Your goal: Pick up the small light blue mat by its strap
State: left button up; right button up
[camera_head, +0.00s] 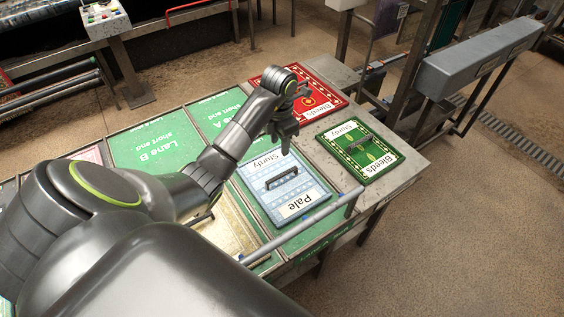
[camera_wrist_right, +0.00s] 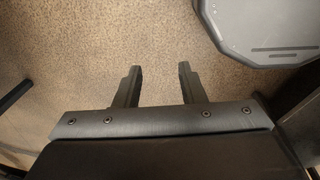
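The small light blue mat (camera_head: 262,196) lies flat on the green table, with white labels reading "Sturdy" and "Pale". Its dark strap (camera_head: 282,178) stands up as a low handle in the middle of the mat. My left gripper (camera_head: 285,148) points down above the mat's far edge, apart from the strap. How far its fingers are spread is hard to see from this angle. In the right wrist view my right gripper (camera_wrist_right: 159,78) has its fingers apart with nothing between them, over bare floor.
A green mat (camera_head: 384,162) labelled "Bleeds" lies to the right, and a red mat (camera_head: 325,100) lies behind. A grey rail (camera_head: 305,227) runs along the near side of the blue mat. A beige mat (camera_head: 226,232) lies left of it, partly behind my arm.

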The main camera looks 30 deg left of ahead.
pick_arm(q)
notch_tip(320, 180, down, 3)
jog(key=b, duration=0.9)
send_over(282, 174)
jog(key=f, duration=0.7)
jog(key=shift+a+f, duration=0.15)
jog(key=shift+a, duration=0.25)
jog(key=shift+d+f+b, duration=0.15)
jog(key=shift+f+b, duration=0.5)
jog(key=shift+f, duration=0.05)
jog(key=shift+s+d+f+b, duration=0.15)
jog(key=shift+f+b, duration=0.1)
jog(key=shift+f, duration=0.3)
jog(key=shift+d+f+b, duration=0.15)
jog(key=shift+f+b, duration=0.1)
jog(key=shift+f, duration=0.3)
jog(key=shift+f+p, duration=0.4)
jog(key=shift+f, duration=0.55)
grip_shut()
pick_arm(e)
jog(key=w+a+f, duration=0.1)
jog(key=w+f, duration=0.2)
jog(key=f, duration=0.8)
jog(key=shift+a+f, duration=0.2)
jog(key=shift+a, duration=0.05)
jog(key=shift+w, duration=0.1)
